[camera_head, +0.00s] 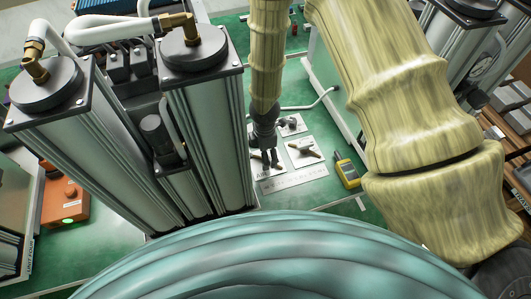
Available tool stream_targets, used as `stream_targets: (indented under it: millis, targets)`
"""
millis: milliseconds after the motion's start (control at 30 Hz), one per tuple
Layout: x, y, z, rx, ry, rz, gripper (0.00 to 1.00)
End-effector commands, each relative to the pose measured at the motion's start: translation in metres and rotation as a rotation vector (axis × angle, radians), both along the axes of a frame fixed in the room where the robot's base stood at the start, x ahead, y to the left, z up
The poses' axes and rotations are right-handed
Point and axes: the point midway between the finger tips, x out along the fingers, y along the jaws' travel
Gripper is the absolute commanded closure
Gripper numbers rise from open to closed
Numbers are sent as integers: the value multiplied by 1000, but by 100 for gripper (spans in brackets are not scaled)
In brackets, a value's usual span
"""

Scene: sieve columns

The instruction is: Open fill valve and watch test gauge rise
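My gripper (269,157), dark grey, hangs at the end of the pale yellow arm, over the white plates on the green surface. Its fingers point down at the lower left plate (259,169), and they hide part of that plate. The fingers are too small here to tell how far apart they are. A small valve-like fitting with a handle (305,150) sits on the plate to the right of the gripper. Another small grey fitting (291,123) sits on the plate behind it. I cannot tell which one is the fill valve. No test gauge dial is readable.
Tall silver twin columns (205,130) with white hoses and brass fittings stand close on the left. A yellow handheld device (347,170) lies right of the plates. An orange box (66,201) with a green light is at far left. More columns stand upper right.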

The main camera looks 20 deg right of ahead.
Motion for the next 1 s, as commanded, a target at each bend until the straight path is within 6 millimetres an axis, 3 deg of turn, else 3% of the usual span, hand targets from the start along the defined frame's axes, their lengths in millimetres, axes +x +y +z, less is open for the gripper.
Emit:
stream_targets:
  millis: [600, 800, 1000]
  targets:
    - [1, 0, 88, 2, -3, -1, 20]
    - [1, 0, 107, 2, -2, -1, 20]
    - [1, 0, 114, 0, -1, 0, 20]
